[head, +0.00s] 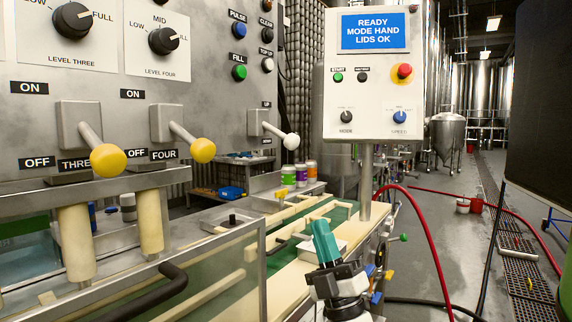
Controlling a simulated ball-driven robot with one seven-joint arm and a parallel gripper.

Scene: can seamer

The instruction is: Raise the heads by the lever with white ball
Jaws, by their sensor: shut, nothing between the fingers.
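The lever with the white ball (291,141) sticks out of a grey block on the machine's steel front, under a small UP label. It slants down to the right, its ball just left of the control box. My gripper (317,224) has teal fingers and is shut and empty. It is low in the middle, over the conveyor area, well below the white ball and apart from it. Two cream cylinders (75,242) hang under the THREE and FOUR plates at the left; I cannot tell whether these are the heads.
Two yellow-ball levers (107,160) stick out at the left. The control box (366,80) reads READY, MODE HAND, LIDS OK, and stands on a post (366,180). Several cans (288,176) stand behind the conveyor. A red hose (436,250) arches at the right. A clear guard (200,275) fronts the machine.

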